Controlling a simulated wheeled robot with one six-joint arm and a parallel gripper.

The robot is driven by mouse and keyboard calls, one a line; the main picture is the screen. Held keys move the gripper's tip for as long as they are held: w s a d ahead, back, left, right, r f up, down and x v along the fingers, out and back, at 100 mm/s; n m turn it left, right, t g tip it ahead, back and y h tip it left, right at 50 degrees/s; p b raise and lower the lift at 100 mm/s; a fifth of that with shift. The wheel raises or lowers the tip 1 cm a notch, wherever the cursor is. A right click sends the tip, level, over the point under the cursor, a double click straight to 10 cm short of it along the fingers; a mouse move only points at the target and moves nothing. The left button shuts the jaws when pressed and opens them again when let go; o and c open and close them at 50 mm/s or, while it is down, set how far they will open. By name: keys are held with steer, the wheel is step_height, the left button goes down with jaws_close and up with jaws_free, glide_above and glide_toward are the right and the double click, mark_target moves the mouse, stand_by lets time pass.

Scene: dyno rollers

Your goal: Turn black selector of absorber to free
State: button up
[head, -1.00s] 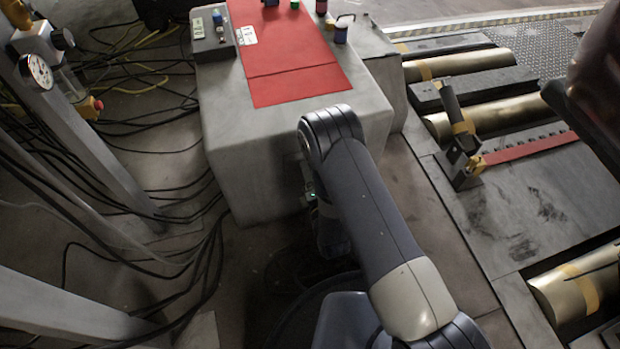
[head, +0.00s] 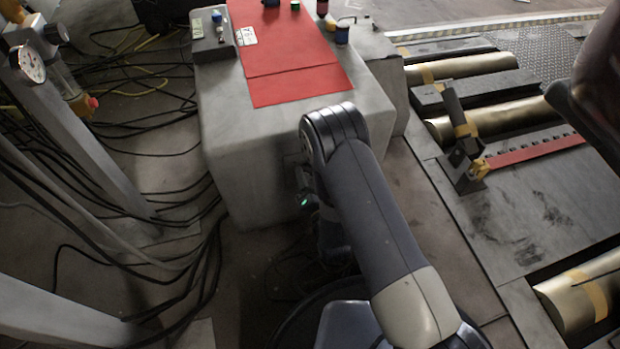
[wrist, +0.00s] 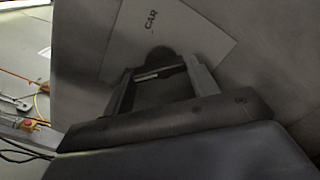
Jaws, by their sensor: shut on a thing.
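The absorber (head: 245,175) is the big grey block in the head view, with a red panel (head: 300,85) on top. My gripper (wrist: 160,73) reaches to this face just below the plate. It is shut on the dark round selector (wrist: 162,56), which shows partly between and beyond the fingertips. Which position the selector points to cannot be told. In the head view my arm hides the selector and the fingers.
A grey control box (head: 212,36) and several small items stand on the absorber. Loose black cables (head: 150,130) cover the floor at left, beside a post with a gauge (head: 30,62). Brass rollers (head: 500,115) and a hinged bracket (head: 463,160) lie at right.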

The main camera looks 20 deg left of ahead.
steer(key=shift+s+f, duration=0.1)
steer(key=o, duration=1)
